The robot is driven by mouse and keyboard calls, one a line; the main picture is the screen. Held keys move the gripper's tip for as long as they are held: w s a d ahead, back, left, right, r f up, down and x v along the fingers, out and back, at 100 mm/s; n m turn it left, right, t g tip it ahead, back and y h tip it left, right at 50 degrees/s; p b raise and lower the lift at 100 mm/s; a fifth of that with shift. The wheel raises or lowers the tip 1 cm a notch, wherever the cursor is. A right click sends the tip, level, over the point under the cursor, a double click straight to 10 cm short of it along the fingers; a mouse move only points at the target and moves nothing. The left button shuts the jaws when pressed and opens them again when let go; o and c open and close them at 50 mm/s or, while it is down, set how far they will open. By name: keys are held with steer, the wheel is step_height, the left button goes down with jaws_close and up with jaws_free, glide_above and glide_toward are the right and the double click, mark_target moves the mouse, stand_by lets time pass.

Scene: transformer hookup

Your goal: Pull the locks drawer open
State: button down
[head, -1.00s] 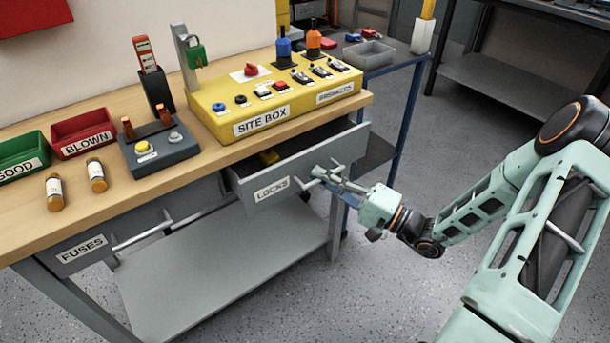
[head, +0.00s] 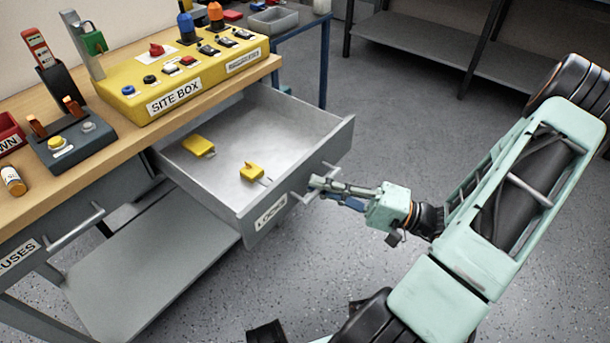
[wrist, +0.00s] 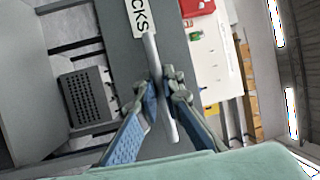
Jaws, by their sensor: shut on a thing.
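The locks drawer (head: 290,187) is a grey drawer under the bench top, pulled well out, with its label LOCKS (head: 270,213) on the front. Two yellow padlocks lie inside on its floor, one (head: 198,146) near the back and one (head: 252,171) nearer the front. My gripper (head: 318,184) is at the drawer's front and shut on its bar handle. In the wrist view the handle (wrist: 152,55) runs between the two blue-padded fingers, below the label. Part of the handle is hidden by the fingers in the head view.
The fuses drawer (head: 40,240) is at the left under the bench. The yellow site box (head: 180,75) stands on the bench top (head: 215,95). A lower shelf (head: 150,265) lies beneath. The floor (head: 430,110) right of the drawer is clear.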

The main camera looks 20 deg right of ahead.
steer(key=shift+s+d, duration=0.45)
steer(key=shift+s, duration=0.15)
steer(key=shift+s+d, duration=0.4)
steer(key=shift+s, duration=0.2)
steer(key=c, duration=2)
jaws_free()
steer(key=shift+c, duration=0.2)
steer(key=v, duration=1.2)
